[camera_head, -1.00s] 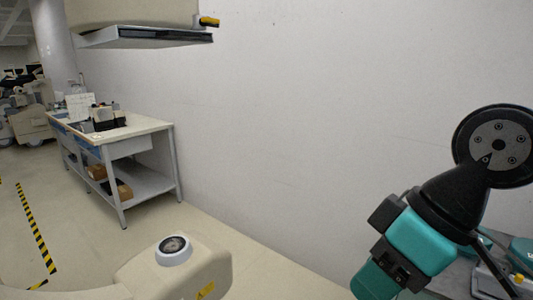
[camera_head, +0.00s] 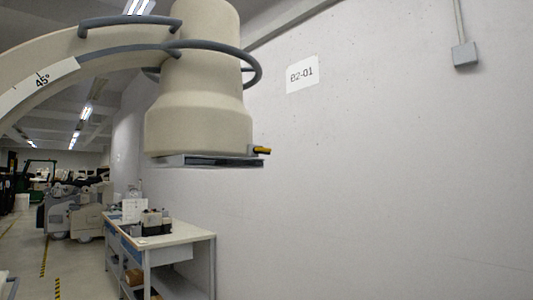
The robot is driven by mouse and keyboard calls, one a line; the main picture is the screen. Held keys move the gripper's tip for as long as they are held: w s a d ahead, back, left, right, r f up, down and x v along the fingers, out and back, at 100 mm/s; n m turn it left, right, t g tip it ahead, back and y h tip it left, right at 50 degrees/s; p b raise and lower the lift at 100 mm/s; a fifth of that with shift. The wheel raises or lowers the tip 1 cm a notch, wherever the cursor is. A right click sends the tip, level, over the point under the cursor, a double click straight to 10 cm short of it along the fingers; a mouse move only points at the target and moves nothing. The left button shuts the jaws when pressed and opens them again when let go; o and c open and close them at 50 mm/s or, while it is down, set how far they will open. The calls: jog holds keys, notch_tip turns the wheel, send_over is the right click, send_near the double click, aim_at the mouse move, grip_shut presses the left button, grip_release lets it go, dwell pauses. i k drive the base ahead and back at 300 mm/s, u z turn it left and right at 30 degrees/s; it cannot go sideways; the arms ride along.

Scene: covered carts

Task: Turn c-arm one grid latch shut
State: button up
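A beige C-arm (camera_head: 198,110) hangs at the upper middle of the head view, its curved arm coming in from the left with a 45° scale on it. A flat dark grid (camera_head: 210,161) sits under its round head. A small yellow and black latch (camera_head: 262,150) sticks out at the grid's right edge. It is too small to tell which way the latch is turned. My gripper is not in view.
A workbench (camera_head: 185,236) with boxes and equipment stands below and left of the head, against the wall. Grey curved handles (camera_head: 255,68) loop around the head. A plain wall (camera_head: 400,180) with a B2-01 sign (camera_head: 303,74) fills the right.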

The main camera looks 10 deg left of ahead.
aim_at(258, 149)
jog(key=u, duration=0.3)
jog(key=k, duration=0.4)
jog(key=u, duration=0.75)
jog(key=i, duration=0.85)
jog(key=z, duration=0.55)
